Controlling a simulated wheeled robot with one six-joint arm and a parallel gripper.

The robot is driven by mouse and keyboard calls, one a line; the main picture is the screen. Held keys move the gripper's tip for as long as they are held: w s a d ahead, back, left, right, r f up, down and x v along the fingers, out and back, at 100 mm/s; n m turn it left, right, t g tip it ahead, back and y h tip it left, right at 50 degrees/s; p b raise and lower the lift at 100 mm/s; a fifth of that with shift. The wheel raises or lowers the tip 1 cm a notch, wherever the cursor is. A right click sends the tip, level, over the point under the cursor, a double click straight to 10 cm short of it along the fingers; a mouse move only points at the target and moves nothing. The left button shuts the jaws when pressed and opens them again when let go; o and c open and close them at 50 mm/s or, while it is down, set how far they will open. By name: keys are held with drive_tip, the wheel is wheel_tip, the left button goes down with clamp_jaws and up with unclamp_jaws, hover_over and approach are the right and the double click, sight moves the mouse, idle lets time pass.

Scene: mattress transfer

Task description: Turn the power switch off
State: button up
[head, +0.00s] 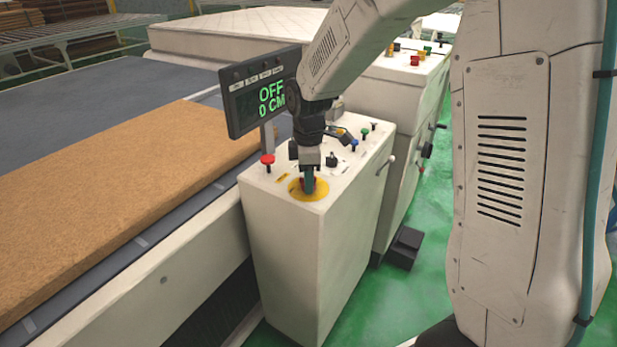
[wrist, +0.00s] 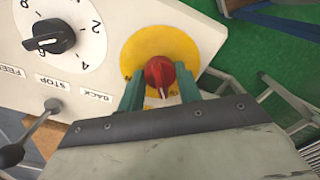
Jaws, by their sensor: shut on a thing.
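The power switch (wrist: 159,72) is a red rotary knob on a round yellow plate (wrist: 185,45) in the wrist view. In the head view the yellow plate (head: 322,192) lies on the near end of the white control box (head: 285,240), and the knob is mostly hidden by my gripper (head: 308,186). My gripper points down at the plate. In the wrist view its two green fingers (wrist: 160,90) stand on either side of the red knob and are closed on it. The display (head: 265,92) reads OFF and 0 CM in green.
A black dial (wrist: 48,37) with numbers sits beside the yellow plate, with a lever (wrist: 35,130) near FEED, STOP and BACK labels. A red mushroom button (head: 267,160) stands on the box's left edge. A brown mattress slab (head: 120,180) lies on the conveyor at left.

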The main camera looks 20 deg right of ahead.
drive_tip(key=shift+n, duration=0.9)
drive_tip(key=o, duration=1)
wheel_tip(320, 180, up, 8)
drive_tip(key=shift+f, duration=0.1)
